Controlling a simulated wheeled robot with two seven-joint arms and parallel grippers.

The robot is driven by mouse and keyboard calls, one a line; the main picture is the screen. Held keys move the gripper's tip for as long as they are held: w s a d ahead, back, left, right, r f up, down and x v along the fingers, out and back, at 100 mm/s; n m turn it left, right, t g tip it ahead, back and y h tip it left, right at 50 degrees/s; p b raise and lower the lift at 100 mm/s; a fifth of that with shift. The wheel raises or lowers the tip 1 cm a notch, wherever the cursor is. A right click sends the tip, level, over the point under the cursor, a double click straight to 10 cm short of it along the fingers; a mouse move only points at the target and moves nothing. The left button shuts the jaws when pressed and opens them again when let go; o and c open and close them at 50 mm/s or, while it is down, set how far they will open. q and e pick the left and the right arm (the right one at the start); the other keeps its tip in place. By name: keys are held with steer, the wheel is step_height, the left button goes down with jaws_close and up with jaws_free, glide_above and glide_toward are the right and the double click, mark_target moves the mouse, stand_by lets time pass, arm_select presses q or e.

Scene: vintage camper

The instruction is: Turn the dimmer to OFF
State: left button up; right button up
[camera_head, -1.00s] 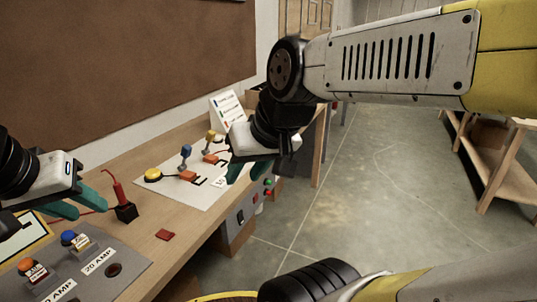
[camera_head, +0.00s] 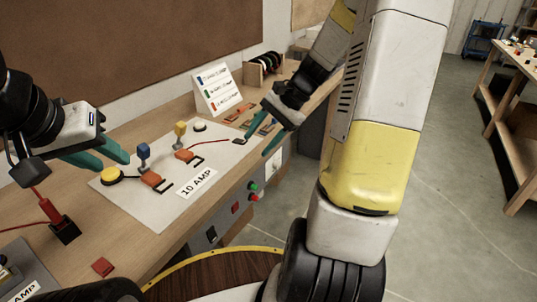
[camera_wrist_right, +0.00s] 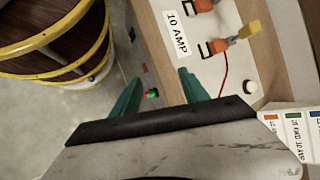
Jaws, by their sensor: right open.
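I cannot say for sure which control is the dimmer. A white plate (camera_head: 274,166) is on the bench's front face, past a green button (camera_head: 253,187) and a red button (camera_head: 253,198). Its details are too small to read. My right gripper (camera_head: 268,132) is open and empty above the bench's front edge, near this plate. My left gripper (camera_head: 113,165) is open and empty over the board, by the yellow round button (camera_head: 112,174).
A white board (camera_head: 190,155) labelled 10 AMP carries orange terminals with blue and yellow plugs. A sign card (camera_head: 218,90) stands behind it. A red probe in a black block (camera_head: 62,226) and a red tile (camera_head: 103,267) are nearer. Open floor (camera_head: 440,190) lies right.

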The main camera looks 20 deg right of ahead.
steer(key=w+d+f+m+t+y, duration=0.3)
steer(key=w+d+f+m+y, duration=0.35)
steer(key=f, duration=0.55)
steer(key=m+t+h, duration=0.1)
steer(key=m+t, duration=0.8)
steer(key=m, duration=0.4)
glide_toward(279, 166)
steer(key=shift+n, duration=0.25)
steer(key=x, duration=0.7)
steer(key=shift+w+a, duration=0.2)
steer(key=shift+w, duration=0.15)
jaws_close()
